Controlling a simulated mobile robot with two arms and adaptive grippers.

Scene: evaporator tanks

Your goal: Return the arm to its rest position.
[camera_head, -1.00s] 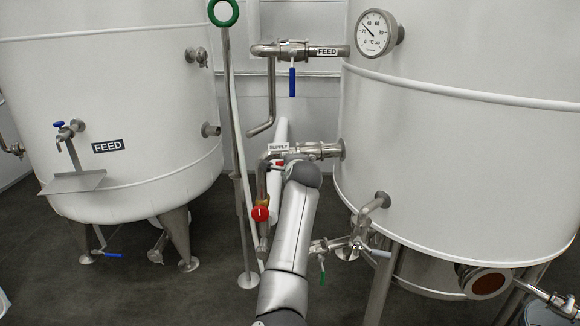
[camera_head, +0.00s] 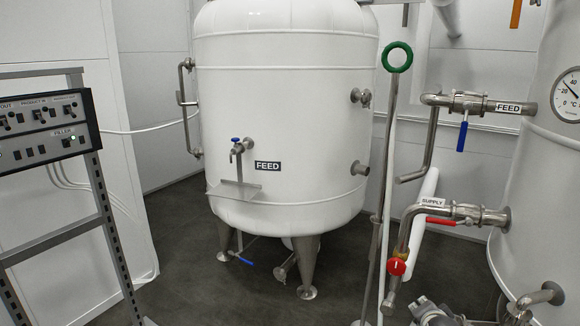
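A grey piece of my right gripper (camera_head: 432,313) shows at the bottom edge, right of the middle. It is low and below the SUPPLY pipe (camera_head: 410,226), apart from its red lever (camera_head: 441,222) and red round knob (camera_head: 397,267). Most of the gripper and the rest of the arm are cut off by the frame edge, so its fingers cannot be made out. My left gripper is not in view.
The white FEED tank (camera_head: 285,110) stands on legs at the centre. A control panel (camera_head: 40,130) on a metal frame is at the left. A pole with a green ring (camera_head: 397,46) and another tank (camera_head: 540,180) are at the right. Dark floor (camera_head: 190,270) lies open left of the FEED tank.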

